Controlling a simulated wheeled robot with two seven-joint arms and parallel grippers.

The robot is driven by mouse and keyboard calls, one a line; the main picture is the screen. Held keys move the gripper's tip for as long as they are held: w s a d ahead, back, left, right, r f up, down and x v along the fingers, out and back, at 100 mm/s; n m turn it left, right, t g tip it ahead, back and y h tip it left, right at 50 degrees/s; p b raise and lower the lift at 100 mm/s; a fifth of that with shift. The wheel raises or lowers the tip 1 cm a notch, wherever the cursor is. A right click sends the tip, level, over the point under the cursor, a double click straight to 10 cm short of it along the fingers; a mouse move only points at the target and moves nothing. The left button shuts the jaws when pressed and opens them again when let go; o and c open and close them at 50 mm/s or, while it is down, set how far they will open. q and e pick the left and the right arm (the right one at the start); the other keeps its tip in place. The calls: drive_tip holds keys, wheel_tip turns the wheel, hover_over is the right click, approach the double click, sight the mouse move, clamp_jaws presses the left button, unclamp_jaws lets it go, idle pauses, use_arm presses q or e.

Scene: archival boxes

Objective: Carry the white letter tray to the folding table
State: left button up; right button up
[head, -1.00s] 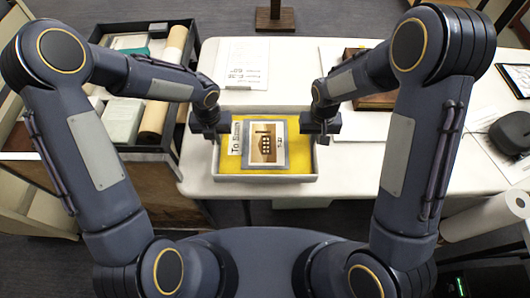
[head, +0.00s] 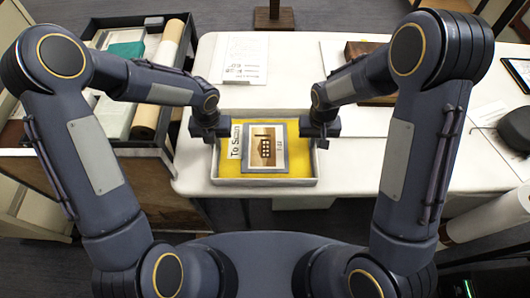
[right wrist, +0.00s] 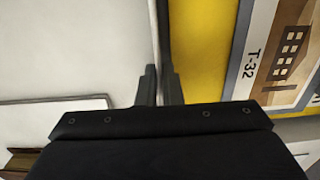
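The white letter tray (head: 265,182) is in the middle of the head view, at the front edge of a white table (head: 350,178). It has a yellow inside, a "To Scan" label (head: 236,142) and a framed building picture (head: 265,149) lying in it. My left gripper (head: 220,134) is at the tray's left wall; its fingertips are hard to see there. My right gripper (head: 319,135) is at the right wall. In the right wrist view its fingers (right wrist: 160,88) close on both sides of the thin wall. Whether the tray touches the table is unclear.
A dark-sided cart (head: 110,150) with boxes and a rolled tube (head: 158,85) stands at the left. A printed sheet (head: 246,57) lies behind the tray. At the right are a tablet (head: 517,70), a dark rounded object (head: 516,125) and a white roll (head: 490,217).

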use_arm(q)
drive_tip(key=o, duration=0.4)
drive_tip(key=shift+r, duration=0.1)
drive_tip(key=shift+c, duration=0.2)
use_arm(e)
drive_tip(key=o, duration=0.4)
drive_tip(key=shift+r, duration=0.1)
drive_tip(key=shift+c, duration=0.2)
drive_tip(key=shift+r, duration=0.2)
use_arm(q)
wheel_tip(320, 180, up, 12)
use_arm(e)
wheel_tip(320, 180, up, 12)
drive_tip(key=shift+f, duration=0.2)
